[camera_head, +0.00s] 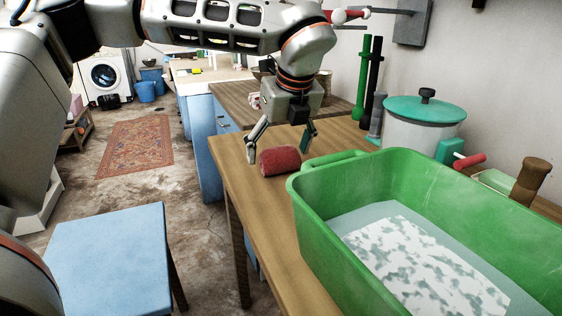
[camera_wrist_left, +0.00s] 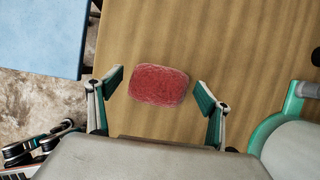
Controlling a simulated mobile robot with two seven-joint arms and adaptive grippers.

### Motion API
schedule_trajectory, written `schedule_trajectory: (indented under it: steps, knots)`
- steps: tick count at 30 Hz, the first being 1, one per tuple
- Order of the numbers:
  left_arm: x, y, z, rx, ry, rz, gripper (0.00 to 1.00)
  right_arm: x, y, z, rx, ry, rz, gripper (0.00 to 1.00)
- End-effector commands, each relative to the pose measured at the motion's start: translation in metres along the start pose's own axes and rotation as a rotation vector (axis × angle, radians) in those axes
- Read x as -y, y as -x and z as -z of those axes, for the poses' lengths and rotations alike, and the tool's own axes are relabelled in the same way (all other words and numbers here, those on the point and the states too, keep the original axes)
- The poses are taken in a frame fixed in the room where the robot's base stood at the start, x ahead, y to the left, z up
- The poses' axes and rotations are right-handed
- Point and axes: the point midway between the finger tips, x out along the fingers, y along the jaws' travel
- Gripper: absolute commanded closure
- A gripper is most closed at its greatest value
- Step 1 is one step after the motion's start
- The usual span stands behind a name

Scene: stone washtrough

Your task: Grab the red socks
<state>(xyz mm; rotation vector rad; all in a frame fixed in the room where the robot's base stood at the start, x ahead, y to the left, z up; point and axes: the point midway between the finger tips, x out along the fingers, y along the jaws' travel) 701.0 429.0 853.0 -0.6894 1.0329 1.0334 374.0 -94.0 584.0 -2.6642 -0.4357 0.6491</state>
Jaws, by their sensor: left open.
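The red socks (camera_head: 280,161) are a rolled red bundle lying on the wooden table, left of the green tub. In the left wrist view the red bundle (camera_wrist_left: 158,85) lies between the fingertips, slightly beyond them, with a gap on each side. My left gripper (camera_head: 280,143) points down just above and behind the bundle, with its fingers spread and empty. It also shows in the left wrist view (camera_wrist_left: 158,84), open around the bundle without visible contact. My right gripper is not in view.
A green tub (camera_head: 320,208) with water and a patterned cloth (camera_head: 425,262) stands close on the right. A teal-lidded pot (camera_head: 424,128) is behind it. A blue stool (camera_head: 108,258) stands at the lower left. The wooden table (camera_head: 240,180) has bare room left of the bundle.

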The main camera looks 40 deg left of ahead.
Motion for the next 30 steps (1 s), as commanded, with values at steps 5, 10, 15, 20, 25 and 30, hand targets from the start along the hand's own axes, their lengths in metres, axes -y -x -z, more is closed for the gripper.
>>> schedule_trajectory:
  steps: [5, 10, 15, 20, 25, 30]
  knots:
    - [0.0, 0.002, -0.001, 0.001, 0.001, 0.002, 0.27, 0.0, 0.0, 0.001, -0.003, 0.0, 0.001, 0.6]
    - [0.0, 0.001, 0.0, 0.0, 0.0, 0.001, 0.63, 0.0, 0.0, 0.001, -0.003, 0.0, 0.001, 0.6]
    - [0.0, 0.001, 0.0, 0.0, 0.0, 0.001, 0.63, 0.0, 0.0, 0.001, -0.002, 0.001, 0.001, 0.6]
    - [0.0, 0.003, -0.001, 0.0, 0.0, 0.001, 0.63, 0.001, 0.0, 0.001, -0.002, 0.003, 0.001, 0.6]
    - [0.0, 0.014, -0.005, 0.002, 0.002, 0.004, 0.63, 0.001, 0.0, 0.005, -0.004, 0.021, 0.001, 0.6]
    - [0.0, 0.042, -0.017, 0.007, 0.005, 0.01, 0.63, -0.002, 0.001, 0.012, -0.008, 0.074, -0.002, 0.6]
